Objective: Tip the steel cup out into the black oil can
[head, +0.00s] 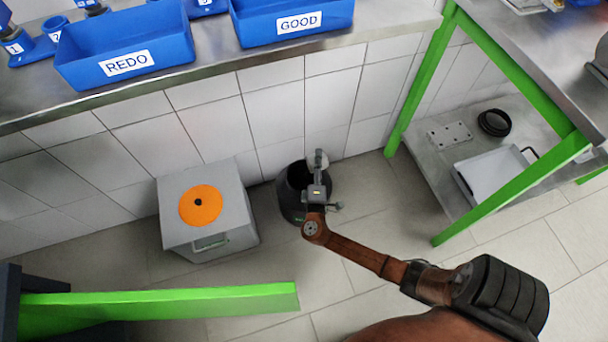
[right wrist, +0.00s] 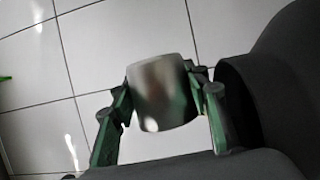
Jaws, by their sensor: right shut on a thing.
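The black oil can (head: 291,203) stands on the floor against the tiled wall, with its open mouth facing up. It also shows in the right wrist view (right wrist: 285,75), large and dark at the right. The steel cup (right wrist: 163,95) is between the fingers of my right gripper (right wrist: 160,110), which is shut on it. In the head view the cup (head: 316,159) is a small grey shape over the can's far rim, and my right gripper (head: 317,180) partly covers the can's mouth. The cup's tilt and contents cannot be told. My left gripper is not in view.
A grey box with an orange disc (head: 200,205) stands left of the can. Blue REDO (head: 125,65) and GOOD (head: 290,22) bins sit on the steel shelf above. A green-framed table with a lower shelf (head: 450,190) stands at the right. A green beam (head: 160,305) crosses the lower left.

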